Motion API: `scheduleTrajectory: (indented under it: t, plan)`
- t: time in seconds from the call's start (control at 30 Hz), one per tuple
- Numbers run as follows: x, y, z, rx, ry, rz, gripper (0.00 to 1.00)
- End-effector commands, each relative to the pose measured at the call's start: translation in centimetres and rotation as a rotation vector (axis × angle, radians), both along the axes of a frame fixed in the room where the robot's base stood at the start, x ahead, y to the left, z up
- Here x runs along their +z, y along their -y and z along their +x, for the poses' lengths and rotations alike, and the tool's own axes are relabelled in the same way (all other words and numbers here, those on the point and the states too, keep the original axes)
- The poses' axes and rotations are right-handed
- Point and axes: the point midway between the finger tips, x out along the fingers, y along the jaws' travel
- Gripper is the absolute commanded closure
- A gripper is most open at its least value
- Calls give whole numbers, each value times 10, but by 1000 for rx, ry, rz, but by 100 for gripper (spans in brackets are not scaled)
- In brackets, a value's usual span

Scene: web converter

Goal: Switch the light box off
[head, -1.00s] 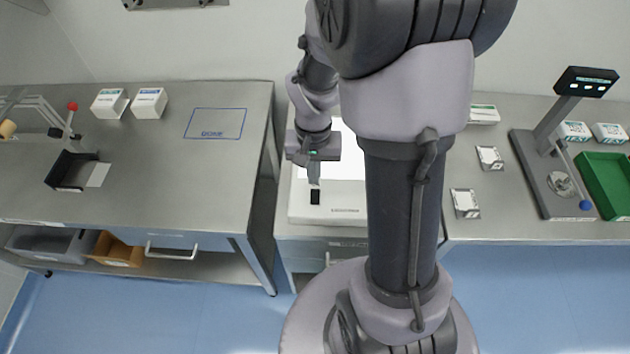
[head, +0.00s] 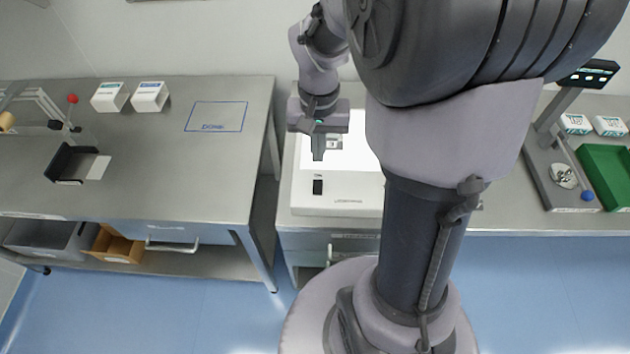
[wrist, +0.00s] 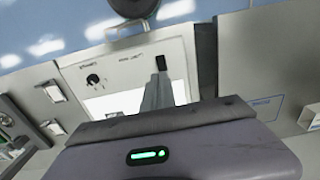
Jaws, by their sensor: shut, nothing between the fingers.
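The light box (head: 350,203) is a low white box on the middle bench, and its top panel (head: 358,153) shows bright white. A black switch (head: 318,187) sits at the left of its front strip. The switch also shows in the wrist view (wrist: 161,61), with a dark knob (wrist: 93,80) on the other side of the strip. My gripper (head: 318,158) is shut and empty, pointing down over the panel's left edge, behind the switch and apart from it in the head view. In the wrist view the fingers (wrist: 157,92) point towards the switch. The switch's position cannot be read.
A small grey item (head: 333,141) lies on the panel beside my gripper. The left bench (head: 160,185) has a blue-outlined area (head: 216,117) and small boxes at its back. A scale-like stand (head: 548,165) and a green tray (head: 608,175) are at the right. My arm hides part of the light box.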

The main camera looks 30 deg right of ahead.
Motion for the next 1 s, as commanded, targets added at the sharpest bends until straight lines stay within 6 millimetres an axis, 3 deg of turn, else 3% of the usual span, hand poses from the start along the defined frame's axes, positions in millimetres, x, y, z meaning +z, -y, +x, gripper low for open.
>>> scheduleTrajectory:
  t: [0.27, 0.8, 1.0]
  plan:
    - [-5, 0, 0, 1, -1, 0, 100]
    - [-116, 0, 0, 0, -2, 0, 100]
    - [-136, 0, 0, 0, 0, 0, 100]
